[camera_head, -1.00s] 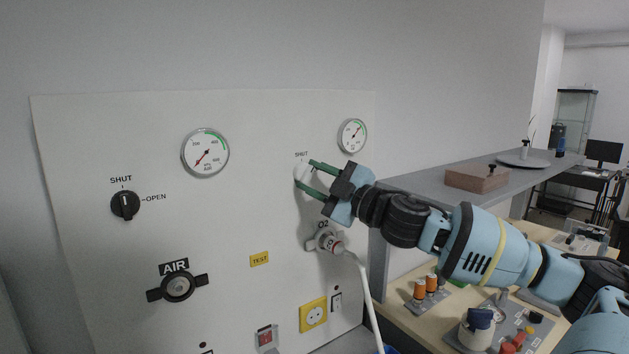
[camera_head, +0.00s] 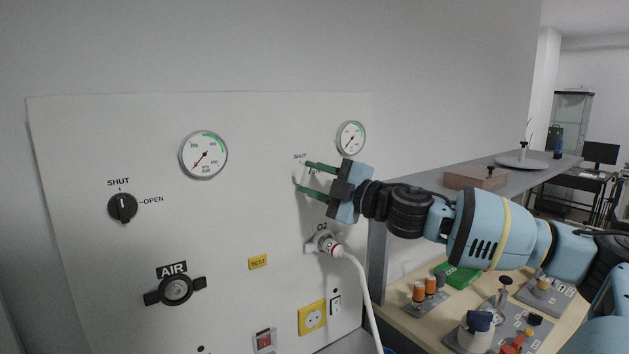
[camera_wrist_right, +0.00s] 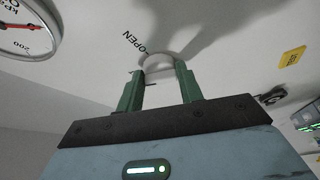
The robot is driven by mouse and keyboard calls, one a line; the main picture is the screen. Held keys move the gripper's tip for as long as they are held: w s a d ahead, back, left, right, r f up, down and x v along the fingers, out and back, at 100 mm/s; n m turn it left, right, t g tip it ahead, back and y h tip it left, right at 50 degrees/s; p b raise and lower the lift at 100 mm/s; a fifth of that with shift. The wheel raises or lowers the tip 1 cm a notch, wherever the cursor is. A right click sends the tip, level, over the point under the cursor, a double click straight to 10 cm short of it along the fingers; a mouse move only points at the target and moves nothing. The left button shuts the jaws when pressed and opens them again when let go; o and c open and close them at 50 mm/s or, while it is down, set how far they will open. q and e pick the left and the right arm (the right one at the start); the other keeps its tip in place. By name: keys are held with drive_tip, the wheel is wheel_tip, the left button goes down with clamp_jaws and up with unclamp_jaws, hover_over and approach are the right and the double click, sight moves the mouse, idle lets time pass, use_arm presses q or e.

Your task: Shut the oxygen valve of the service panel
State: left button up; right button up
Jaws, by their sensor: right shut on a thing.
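The service panel (camera_head: 100,255) stands upright against the wall. Its white oxygen valve knob (camera_head: 302,178) is above the O2 outlet, below a SHUT label, and mostly covered by my right gripper. My right gripper (camera_head: 308,178) reaches in from the right with its green fingers on either side of the knob. In the right wrist view the fingers (camera_wrist_right: 158,82) are shut on the white knob (camera_wrist_right: 158,62), beside the OPEN label. The knob's pointer is not clear to me. My left gripper is out of view.
The oxygen gauge (camera_head: 351,138) is just above my right gripper. A white hose (camera_head: 364,290) hangs from the O2 outlet (camera_head: 325,243) below. A black air knob (camera_head: 122,207) is at the left. A grey shelf (camera_head: 425,181) juts out right of the panel.

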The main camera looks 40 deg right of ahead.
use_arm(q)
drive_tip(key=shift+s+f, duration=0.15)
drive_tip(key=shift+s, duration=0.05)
use_arm(e)
drive_tip(key=shift+n+g, duration=0.4)
drive_tip(key=shift+n, duration=0.5)
use_arm(q)
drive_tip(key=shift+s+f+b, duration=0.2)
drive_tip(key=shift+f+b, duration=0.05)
drive_tip(key=shift+b, duration=0.05)
use_arm(e)
drive_tip(key=shift+r+n+g, duration=0.15)
drive_tip(key=shift+n+g, duration=0.25)
drive_tip(key=shift+n, duration=0.7)
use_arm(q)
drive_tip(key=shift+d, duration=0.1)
use_arm(e)
drive_tip(key=o, duration=1)
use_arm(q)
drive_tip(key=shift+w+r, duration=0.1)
use_arm(e)
drive_tip(key=shift+s+r, duration=0.1)
